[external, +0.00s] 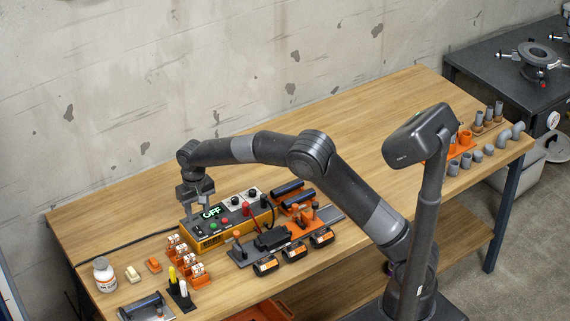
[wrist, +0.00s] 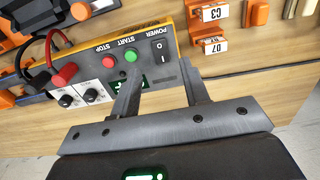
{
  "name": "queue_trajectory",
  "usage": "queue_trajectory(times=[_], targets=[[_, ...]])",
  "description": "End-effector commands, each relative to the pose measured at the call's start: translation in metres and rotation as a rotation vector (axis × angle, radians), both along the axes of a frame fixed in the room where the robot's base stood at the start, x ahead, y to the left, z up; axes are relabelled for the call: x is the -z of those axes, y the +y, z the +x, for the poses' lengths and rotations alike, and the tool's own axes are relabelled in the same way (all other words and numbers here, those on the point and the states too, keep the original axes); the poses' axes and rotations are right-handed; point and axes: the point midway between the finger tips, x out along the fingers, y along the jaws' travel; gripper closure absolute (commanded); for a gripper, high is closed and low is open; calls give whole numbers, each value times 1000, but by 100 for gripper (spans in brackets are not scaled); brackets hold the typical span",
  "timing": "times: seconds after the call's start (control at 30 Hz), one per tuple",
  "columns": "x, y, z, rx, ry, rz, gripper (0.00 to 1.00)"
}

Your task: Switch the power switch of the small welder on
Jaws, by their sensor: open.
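The small welder (external: 212,240) is a yellow box with a grey top panel on the workbench. Its green display (external: 211,212) reads OFF in the external view. In the wrist view the panel shows a black rocker power switch (wrist: 160,51) marked O and I, with green START (wrist: 131,55) and red STOP (wrist: 108,62) buttons beside it. My gripper (external: 197,210) is over the left end of the welder, pointing down. In the wrist view its fingers (wrist: 160,70) are apart and empty, with the switch between and just beyond their tips. Whether they touch the panel cannot be told.
Orange labelled clips (external: 185,257) stand close in front of the welder's left end. Red and black cables (wrist: 60,55) and knobs (wrist: 80,97) lie on its other side. A white bottle (external: 104,275) stands at the bench's left end. The back of the bench (external: 330,130) is clear.

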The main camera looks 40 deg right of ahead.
Motion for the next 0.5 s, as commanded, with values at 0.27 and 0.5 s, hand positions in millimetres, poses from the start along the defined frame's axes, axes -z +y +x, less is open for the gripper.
queue_trajectory(times=[0.27,0.5], targets=[[50,0,-1,-1,2,-1,58],[67,0,0,-1,0,-1,58]])
